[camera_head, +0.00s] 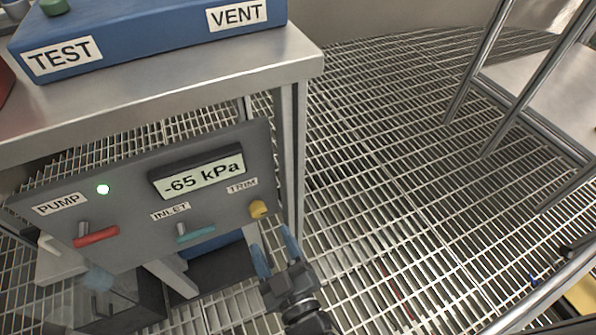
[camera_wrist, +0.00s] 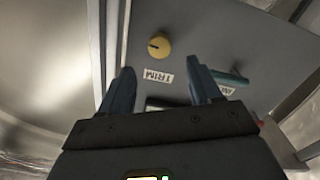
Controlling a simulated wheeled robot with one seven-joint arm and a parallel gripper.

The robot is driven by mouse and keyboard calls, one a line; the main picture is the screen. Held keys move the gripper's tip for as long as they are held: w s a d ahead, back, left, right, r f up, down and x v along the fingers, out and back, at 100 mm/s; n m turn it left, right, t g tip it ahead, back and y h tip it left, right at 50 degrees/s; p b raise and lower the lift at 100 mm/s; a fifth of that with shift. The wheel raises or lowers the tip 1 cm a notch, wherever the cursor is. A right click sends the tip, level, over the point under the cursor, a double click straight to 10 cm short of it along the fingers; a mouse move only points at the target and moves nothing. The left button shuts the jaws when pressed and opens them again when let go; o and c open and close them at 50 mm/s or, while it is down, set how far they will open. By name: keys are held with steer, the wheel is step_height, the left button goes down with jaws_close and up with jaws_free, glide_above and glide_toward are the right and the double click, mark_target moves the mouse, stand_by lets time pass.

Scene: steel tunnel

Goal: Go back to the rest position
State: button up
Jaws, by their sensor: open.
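My gripper (camera_head: 276,251) is open and empty, with two blue fingers, just below and beside the yellow TRIM knob (camera_head: 259,209) on the grey panel (camera_head: 130,215). In the wrist view my gripper (camera_wrist: 160,88) points at the panel (camera_wrist: 195,60). The yellow knob (camera_wrist: 159,46) lies beyond the fingertips and shows clear of them. The panel has a display (camera_head: 203,178) reading -65 kPa, a lit PUMP lamp (camera_head: 103,189), a red-handled lever (camera_head: 96,238) and a teal INLET lever (camera_head: 195,233).
A steel table (camera_head: 180,95) stands above the panel, with a blue box (camera_head: 150,35) labelled TEST and VENT on it. A metal frame (camera_head: 490,80) stands at the right. The grating floor (camera_head: 390,150) between them is mostly clear. A dark box (camera_head: 130,300) sits below the panel.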

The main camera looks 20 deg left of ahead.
steer(key=s+d+m+t+h, duration=0.1)
steer(key=s+d+m+h, duration=0.25)
steer(key=d, duration=0.65)
steer(key=s+d+m+t+h, duration=0.2)
steer(key=s+d+m, duration=0.15)
steer(key=d, duration=0.75)
steer(key=s+d+r+m+h, duration=0.8)
steer(key=s+d+r, duration=0.9)
step_height(320, 180, up, 28)
steer(key=p, duration=2.8)
steer(key=shift+w+a+f, duration=0.25)
steer(key=shift+w, duration=0.1)
